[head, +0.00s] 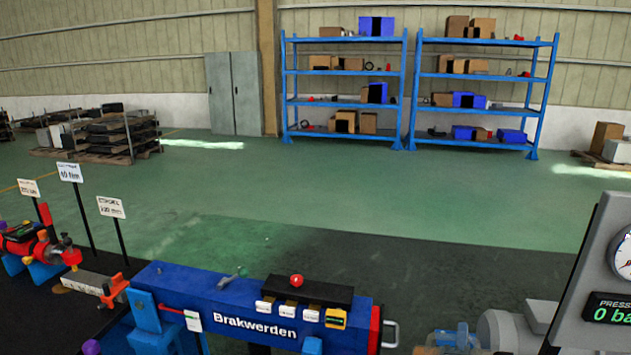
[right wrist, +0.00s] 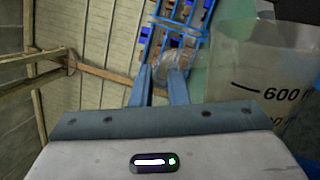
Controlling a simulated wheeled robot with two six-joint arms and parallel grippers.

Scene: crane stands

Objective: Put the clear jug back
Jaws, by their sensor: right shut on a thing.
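In the head view only a small clear part of the jug (head: 438,341) shows at the bottom edge; the rest is out of frame. My right gripper (right wrist: 163,82) is shut on the jug, and a see-through part of it shows by the fingertips. In the head view the right gripper (head: 462,336) is at the bottom edge, right of the blue machine. My left gripper is not in view.
A blue "Brakwerden" machine (head: 190,283) with a red knob stands at the front. A grey panel with a pressure gauge (head: 623,255) stands at the right. Sign posts (head: 69,172) rise at the left. Blue shelves (head: 345,103) stand far back; the floor between is clear.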

